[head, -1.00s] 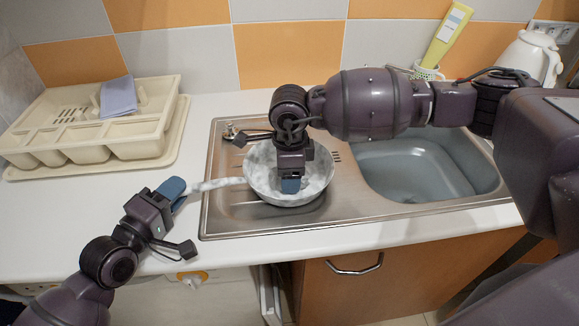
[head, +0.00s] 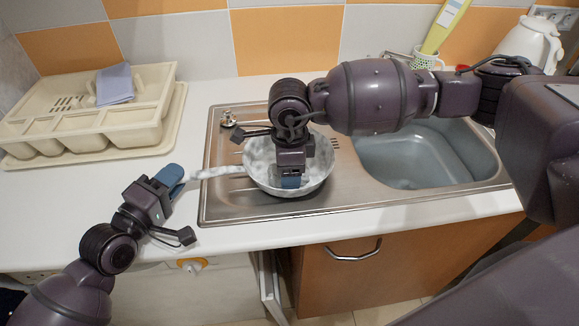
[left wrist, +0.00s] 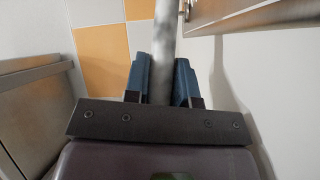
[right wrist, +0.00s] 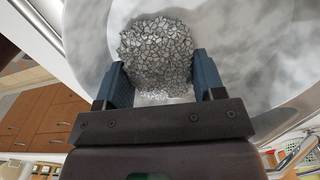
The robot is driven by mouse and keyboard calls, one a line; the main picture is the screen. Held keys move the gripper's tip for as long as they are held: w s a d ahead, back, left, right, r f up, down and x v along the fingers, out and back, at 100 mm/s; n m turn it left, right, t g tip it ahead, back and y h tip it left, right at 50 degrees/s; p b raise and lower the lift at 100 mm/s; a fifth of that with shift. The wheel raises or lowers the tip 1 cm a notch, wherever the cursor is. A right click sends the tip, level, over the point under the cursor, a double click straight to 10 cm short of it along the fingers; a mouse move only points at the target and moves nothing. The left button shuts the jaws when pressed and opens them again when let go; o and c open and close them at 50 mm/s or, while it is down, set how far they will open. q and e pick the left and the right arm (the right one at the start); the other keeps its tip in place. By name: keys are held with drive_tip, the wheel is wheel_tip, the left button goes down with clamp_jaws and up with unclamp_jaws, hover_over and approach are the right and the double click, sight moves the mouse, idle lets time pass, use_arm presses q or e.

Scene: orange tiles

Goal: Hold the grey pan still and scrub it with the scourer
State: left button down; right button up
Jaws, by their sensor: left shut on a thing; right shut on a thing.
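The grey pan (head: 262,158) has a marbled grey-white surface and sits on the steel drainboard left of the sink basin. Its handle (head: 218,172) points left, over the counter. My left gripper (head: 172,178) is shut on the handle; the left wrist view shows the handle (left wrist: 164,50) between both blue fingers. My right gripper (head: 290,182) points down inside the pan. In the right wrist view it is shut on the scourer (right wrist: 156,55), a rough grey metallic ball, against or just above the pan's inner surface (right wrist: 240,45). In the head view the gripper hides the scourer.
The sink basin (head: 415,160) lies right of the pan. A cream cutlery tray (head: 85,140) with a folded blue-grey cloth (head: 115,84) stands at the left. A white kettle (head: 530,45) and a cup (head: 428,62) holding a yellow-green item (head: 445,25) stand at the back right.

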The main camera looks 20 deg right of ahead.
drive_tip(key=shift+a, duration=0.1)
drive_tip(key=shift+w+d+f, duration=0.1)
drive_tip(key=shift+w+d, duration=0.3)
drive_tip(key=shift+w, duration=0.7)
drive_tip(key=shift+w+d, duration=0.4)
drive_tip(key=shift+w, duration=0.7)
drive_tip(key=shift+w+d+f, duration=0.1)
drive_tip(key=shift+w+d, duration=0.3)
drive_tip(key=shift+w, duration=0.7)
drive_tip(key=shift+w+d, duration=0.35)
drive_tip(key=shift+w, duration=0.25)
drive_tip(key=shift+s, duration=0.1)
drive_tip(key=shift+s+a, duration=0.4)
drive_tip(key=shift+s, duration=0.45)
drive_tip(key=shift+s+a, duration=0.35)
drive_tip(key=shift+s, duration=0.45)
drive_tip(key=shift+s+a, duration=0.25)
drive_tip(key=shift+s, duration=0.45)
drive_tip(key=shift+s+a, duration=0.25)
drive_tip(key=shift+s, duration=0.5)
drive_tip(key=shift+s+a, duration=0.25)
drive_tip(key=shift+s, duration=0.45)
drive_tip(key=shift+w+r, duration=0.1)
drive_tip(key=shift+r, duration=4.05)
